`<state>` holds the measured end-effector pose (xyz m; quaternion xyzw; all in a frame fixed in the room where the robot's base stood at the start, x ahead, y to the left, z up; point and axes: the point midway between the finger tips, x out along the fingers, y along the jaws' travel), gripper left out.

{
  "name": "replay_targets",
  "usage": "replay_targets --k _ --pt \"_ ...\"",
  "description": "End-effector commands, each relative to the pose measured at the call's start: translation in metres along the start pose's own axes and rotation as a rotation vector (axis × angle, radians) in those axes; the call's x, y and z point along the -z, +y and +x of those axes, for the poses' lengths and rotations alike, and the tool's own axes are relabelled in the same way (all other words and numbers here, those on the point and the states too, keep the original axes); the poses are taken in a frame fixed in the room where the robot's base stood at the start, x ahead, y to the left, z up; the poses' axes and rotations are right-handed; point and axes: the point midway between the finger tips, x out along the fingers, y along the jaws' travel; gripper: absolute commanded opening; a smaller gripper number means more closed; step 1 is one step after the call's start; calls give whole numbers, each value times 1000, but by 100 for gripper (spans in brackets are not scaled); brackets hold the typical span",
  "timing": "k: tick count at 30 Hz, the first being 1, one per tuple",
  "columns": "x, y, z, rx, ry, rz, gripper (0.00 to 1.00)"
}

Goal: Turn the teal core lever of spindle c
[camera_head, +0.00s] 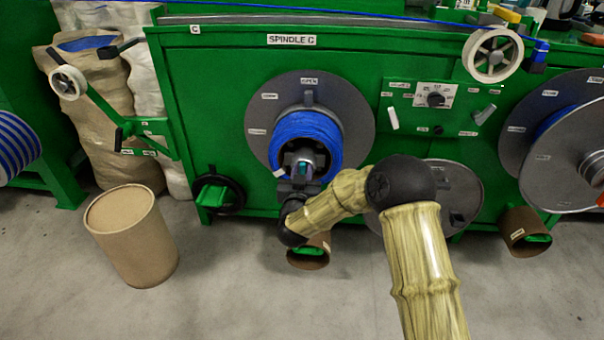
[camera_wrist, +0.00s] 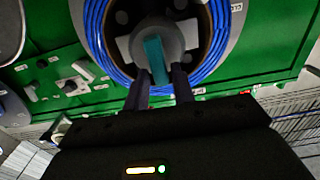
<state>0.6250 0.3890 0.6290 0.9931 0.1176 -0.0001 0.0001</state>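The teal core lever (camera_wrist: 155,58) of spindle C stands out from a grey round hub (camera_wrist: 172,32) in the wrist view. In the head view a small patch of teal (camera_head: 304,170) shows inside the blue cable coil (camera_head: 308,127). My gripper (camera_wrist: 161,78) is at the hub with its two dark fingers apart. The lower end of the lever lies between the fingers in the picture, with a gap to the right finger. Contact with the left finger is hard to tell. In the head view my gripper (camera_head: 302,182) partly covers the hub.
A large grey disc (camera_head: 360,122) stands behind the coil on the green machine (camera_head: 225,75). A control panel (camera_head: 435,95) is to its right, with another grey disc (camera_head: 458,180) below. A brown drum (camera_head: 130,235) stands on the floor at left.

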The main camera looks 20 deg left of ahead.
Motion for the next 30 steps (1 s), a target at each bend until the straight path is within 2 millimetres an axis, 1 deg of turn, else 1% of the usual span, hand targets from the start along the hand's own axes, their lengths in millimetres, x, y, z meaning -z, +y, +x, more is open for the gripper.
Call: replay_targets --k 1,2,3,4,11,17,23,30 --pt "0 0 0 0 0 0 15" --pt "0 0 0 0 0 0 9" --pt "0 0 0 0 0 0 1" --pt "0 0 0 0 0 0 0" --pt "0 0 0 0 0 7 0" --pt "-1 1 0 -1 0 50 0" --pt "-1 3 0 -1 0 149 0" --pt "-3 7 0 -1 -1 338 0"
